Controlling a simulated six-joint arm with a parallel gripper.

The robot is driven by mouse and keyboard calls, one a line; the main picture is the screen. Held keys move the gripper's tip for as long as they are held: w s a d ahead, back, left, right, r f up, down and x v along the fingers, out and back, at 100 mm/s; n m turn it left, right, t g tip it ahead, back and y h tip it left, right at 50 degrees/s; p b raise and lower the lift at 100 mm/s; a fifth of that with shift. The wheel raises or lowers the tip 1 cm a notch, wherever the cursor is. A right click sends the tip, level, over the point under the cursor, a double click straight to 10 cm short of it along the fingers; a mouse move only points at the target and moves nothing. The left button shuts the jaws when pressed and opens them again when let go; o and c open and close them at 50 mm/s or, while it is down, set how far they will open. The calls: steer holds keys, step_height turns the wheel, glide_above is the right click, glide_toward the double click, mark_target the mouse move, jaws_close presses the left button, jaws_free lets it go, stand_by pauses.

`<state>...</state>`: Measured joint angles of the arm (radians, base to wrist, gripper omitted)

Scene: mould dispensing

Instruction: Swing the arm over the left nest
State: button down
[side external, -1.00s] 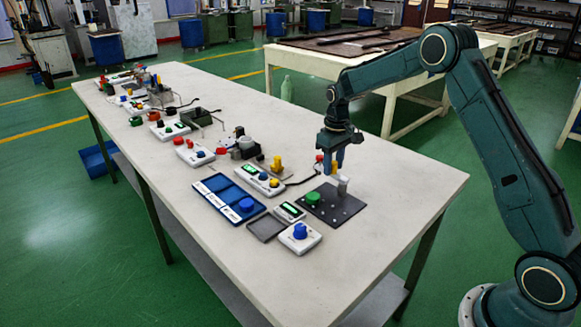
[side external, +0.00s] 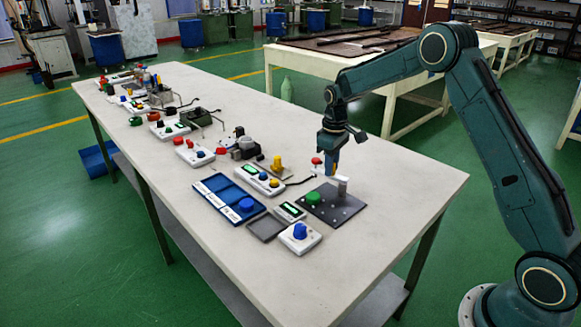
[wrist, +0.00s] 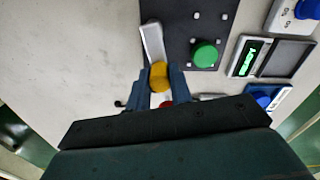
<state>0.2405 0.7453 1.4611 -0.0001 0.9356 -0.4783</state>
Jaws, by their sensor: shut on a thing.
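A dark plate (side external: 335,209) carries a green knob (side external: 313,198), several small pale studs and an upright metal post (side external: 342,184). A white swing arm (side external: 324,173) reaches from the post toward the left in the side view; it also shows in the wrist view (wrist: 152,42). My gripper (side external: 331,166) points down above the arm. Its blue fingers are shut on the yellow knob (wrist: 158,75) of the arm. A red knob (side external: 316,160) shows just left of my fingers. I cannot pick out the left nest; the gripper hides part of the arm.
A blue compartment tray (side external: 211,187), a box with a green display (side external: 289,211), a dark square tray (side external: 266,228) and a white box with a blue knob (side external: 299,238) stand left of the plate. The table's right end is clear.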

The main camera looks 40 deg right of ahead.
steer(key=n, duration=0.1)
steer(key=a+n, duration=0.1)
steer(key=n, duration=0.1)
steer(key=s+n, duration=0.1)
steer(key=n, duration=0.1)
steer(key=shift+a, duration=0.35)
steer(key=shift+s+a+r+n, duration=0.1)
steer(key=shift+s+a+n, duration=0.1)
steer(key=shift+n, duration=0.65)
steer(key=shift+s+a+f+n, duration=0.1)
steer(key=shift+s+n, duration=0.05)
steer(key=shift+n, duration=0.65)
steer(key=shift+s+a+r+n, duration=0.1)
steer(key=shift+s+a+n, duration=0.1)
steer(key=shift+n, duration=0.65)
steer(key=c, duration=1.3)
jaws_free()
steer(key=shift+o, duration=0.2)
steer(key=shift+r, duration=0.1)
step_height(320, 180, up, 14)
steer(key=shift+f, duration=0.2)
